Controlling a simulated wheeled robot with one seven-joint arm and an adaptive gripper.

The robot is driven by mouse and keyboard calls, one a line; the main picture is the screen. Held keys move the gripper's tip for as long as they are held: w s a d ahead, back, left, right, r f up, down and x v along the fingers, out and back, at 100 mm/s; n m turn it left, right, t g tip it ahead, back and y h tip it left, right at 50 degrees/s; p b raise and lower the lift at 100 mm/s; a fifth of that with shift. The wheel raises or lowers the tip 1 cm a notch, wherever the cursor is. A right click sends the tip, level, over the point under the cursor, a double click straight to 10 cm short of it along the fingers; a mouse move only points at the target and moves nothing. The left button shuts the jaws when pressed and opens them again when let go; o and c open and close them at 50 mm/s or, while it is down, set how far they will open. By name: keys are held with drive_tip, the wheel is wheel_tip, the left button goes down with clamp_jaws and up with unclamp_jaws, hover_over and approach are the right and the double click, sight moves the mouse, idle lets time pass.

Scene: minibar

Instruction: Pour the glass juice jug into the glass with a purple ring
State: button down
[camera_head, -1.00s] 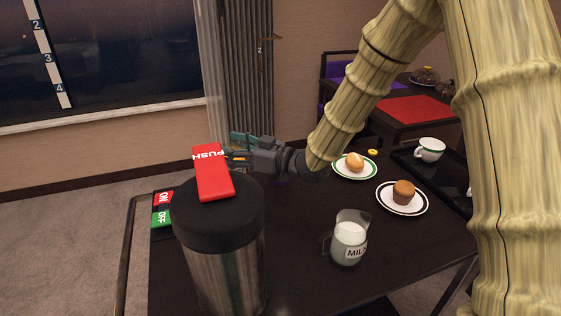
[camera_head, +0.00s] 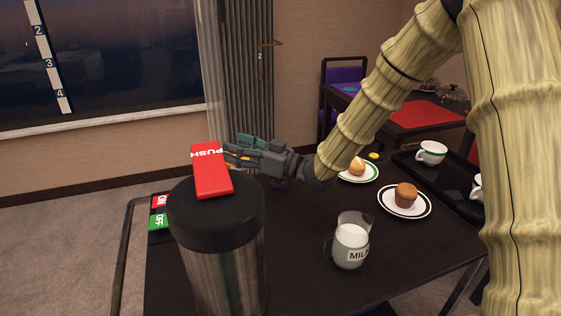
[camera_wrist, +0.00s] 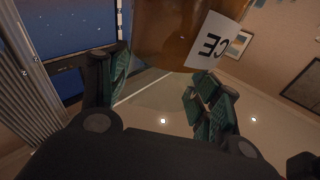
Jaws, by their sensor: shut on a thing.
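My gripper (camera_head: 232,154) is behind the dispenser's red lever in the head view, above the dark table, its tips partly hidden. The jug holds amber-brown juice and has a white label reading "CE", which appears turned over. The gripper is shut on the jug. The dispenser hides the jug in the head view.
A black-topped metal dispenser (camera_head: 218,235) with a red PUSH lever stands in front. A milk jug (camera_head: 350,246), a muffin plate (camera_head: 404,204), a bun plate (camera_head: 359,173) and a black tray (camera_head: 455,188) with cups stand to the right. The table's middle is bare.

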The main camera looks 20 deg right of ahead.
drive_tip(key=d+r+m+t+y+b, duration=0.1)
drive_tip(key=d+r+m+t, duration=0.2)
drive_tip(key=d+r+m, duration=0.1)
drive_tip(key=shift+w+r, duration=0.25)
drive_tip(key=shift+d+r+m+t, duration=0.5)
drive_tip(key=shift+d+m, duration=0.1)
idle(0.4)
drive_tip(key=shift+w+d+r+m+t+h+b, duration=0.15)
drive_tip(key=shift+d+m+t+b, duration=0.15)
drive_tip(key=shift+m+t, duration=0.45)
drive_tip(key=shift+s+d+r+m+t+h+b, duration=0.1)
drive_tip(key=shift+d+r+m+t+h+b, duration=0.15)
drive_tip(key=shift+m+t, duration=0.5)
drive_tip(key=shift+w+d+r+m+t+h+b, duration=0.15)
drive_tip(key=shift+m+t+b, duration=0.2)
drive_tip(key=shift+m+t, duration=0.4)
idle(1.4)
drive_tip(key=shift+d+f+m+t+h+b, duration=0.15)
drive_tip(key=shift+f+m+t+h+b, duration=0.25)
drive_tip(key=shift+m, duration=0.5)
drive_tip(key=shift+d+f+m+t+h+b, duration=0.1)
drive_tip(key=shift+f+m+t+h+b, duration=0.3)
drive_tip(key=shift+m, duration=0.45)
idle(1.0)
